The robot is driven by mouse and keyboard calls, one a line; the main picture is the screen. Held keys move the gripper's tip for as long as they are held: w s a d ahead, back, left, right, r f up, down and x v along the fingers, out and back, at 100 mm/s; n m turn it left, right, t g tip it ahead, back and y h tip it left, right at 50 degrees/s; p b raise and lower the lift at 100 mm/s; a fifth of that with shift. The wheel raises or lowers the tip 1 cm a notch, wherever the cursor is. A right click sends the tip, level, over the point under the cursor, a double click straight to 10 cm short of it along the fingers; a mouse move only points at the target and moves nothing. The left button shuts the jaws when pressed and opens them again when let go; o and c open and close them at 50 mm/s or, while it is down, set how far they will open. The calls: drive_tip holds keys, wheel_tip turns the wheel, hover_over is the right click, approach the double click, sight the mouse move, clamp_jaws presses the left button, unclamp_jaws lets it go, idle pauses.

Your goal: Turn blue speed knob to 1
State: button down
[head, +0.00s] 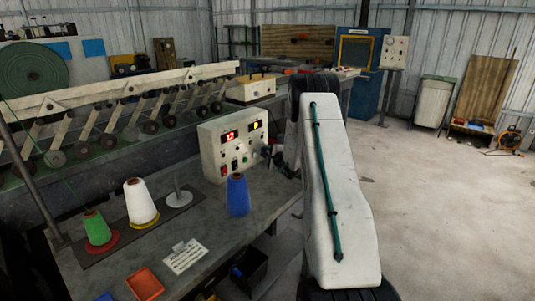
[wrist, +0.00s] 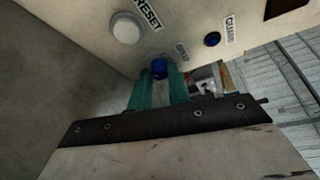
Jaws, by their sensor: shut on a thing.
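The control box (head: 213,150) stands on the bench in the head view, with a lit red display (head: 231,136) and a yellow one (head: 254,125). In the wrist view the blue knob (wrist: 159,67) sits on the panel beside a small, hard-to-read label. My gripper (wrist: 160,82) is shut on this knob, with one teal finger on each side of it. The fingers hide most of the knob, so its pointer and setting cannot be read. In the head view my gripper is at the right side of the box, partly hidden by my arm.
A blue thread cone (head: 238,196) stands in front of the box. White (head: 140,202) and green (head: 96,227) cones stand left.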

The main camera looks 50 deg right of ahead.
drive_tip(key=c, duration=1.3)
unclamp_jaws()
drive_tip(key=shift+a, duration=0.1)
drive_tip(key=v, duration=0.7)
drive_tip(key=shift+s, duration=0.4)
